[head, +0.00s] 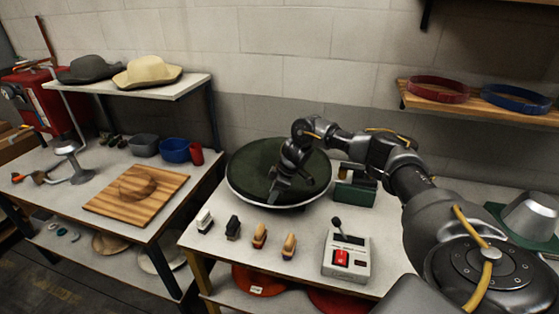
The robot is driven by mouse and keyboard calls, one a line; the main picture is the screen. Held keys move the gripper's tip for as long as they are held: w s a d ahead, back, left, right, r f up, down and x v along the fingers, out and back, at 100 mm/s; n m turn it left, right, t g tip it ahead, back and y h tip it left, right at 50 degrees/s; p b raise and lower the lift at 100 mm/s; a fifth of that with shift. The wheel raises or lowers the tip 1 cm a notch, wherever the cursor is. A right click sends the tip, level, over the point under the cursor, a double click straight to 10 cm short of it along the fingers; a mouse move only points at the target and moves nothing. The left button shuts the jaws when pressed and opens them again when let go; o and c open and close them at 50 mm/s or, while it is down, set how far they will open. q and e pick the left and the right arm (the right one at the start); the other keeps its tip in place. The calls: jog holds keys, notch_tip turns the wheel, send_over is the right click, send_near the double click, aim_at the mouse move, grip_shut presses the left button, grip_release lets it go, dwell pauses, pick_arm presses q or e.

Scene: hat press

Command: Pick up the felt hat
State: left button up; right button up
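Two hats lie on the raised shelf at the upper left: a dark grey one (88,68) and a cream one (147,71). Several more hat-like shapes are partly visible on the lower shelves, including an orange-red one (257,281) and a tan one (107,244). Which is the felt hat, I cannot tell. My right gripper (276,193) points down over a round dark green disc with a pale rim (240,178) on the middle table. Whether its fingers are open, or touch the disc, is unclear. My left gripper is out of view.
A control box with a red switch (345,256) and several small brushes (260,235) stand at the table's front. A wooden board (110,197) lies on the left table. Red (437,91) and blue (515,99) bands sit on the right shelf. A grey hat-shaped block (530,214) stands right.

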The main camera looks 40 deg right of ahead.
jog(key=shift+f, duration=0.1)
grip_shut()
dwell(0.4)
jog(key=shift+w+r+b, duration=0.1)
jog(key=shift+r+b, duration=0.2)
jog(key=shift+r, duration=0.15)
notch_tip(320, 180, up, 9)
jog(key=b, duration=0.2)
jog(key=shift+r, duration=0.2)
dwell(1.8)
